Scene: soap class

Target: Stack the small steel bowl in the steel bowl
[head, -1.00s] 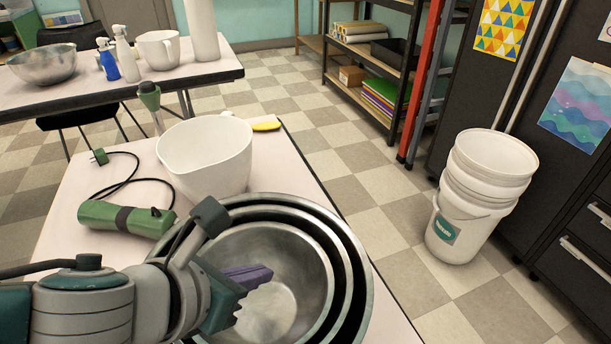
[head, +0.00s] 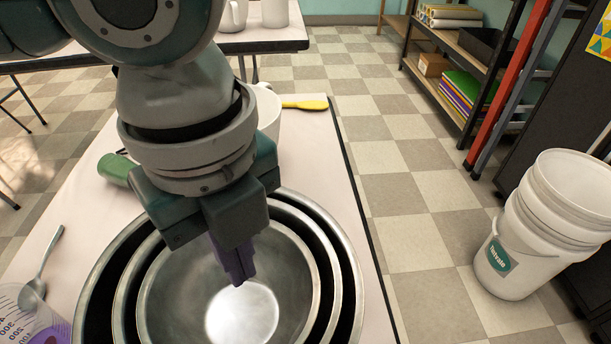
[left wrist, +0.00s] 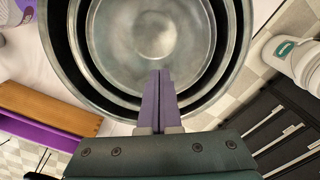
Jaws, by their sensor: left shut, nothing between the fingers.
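The small steel bowl (head: 180,300) sits nested inside a larger steel bowl (head: 333,275), and both sit within an outer steel bowl (head: 356,290) on the table. The nested rims also show in the left wrist view, where the small bowl (left wrist: 150,35) is innermost. My left gripper (head: 238,280) points down over the small bowl's opening, its purple fingers shut and empty. In the left wrist view its fingertips (left wrist: 160,74) overlap the near part of the bowl's inside. I cannot tell whether they touch it. My right gripper is not in view.
A white pitcher (head: 268,112) stands behind my left arm, with a yellow-handled utensil (head: 304,103) nearby. A green tool (head: 115,168), a spoon (head: 42,270) and a measuring cup (head: 28,312) lie left. White buckets (head: 540,225) stand on the floor right of the table edge.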

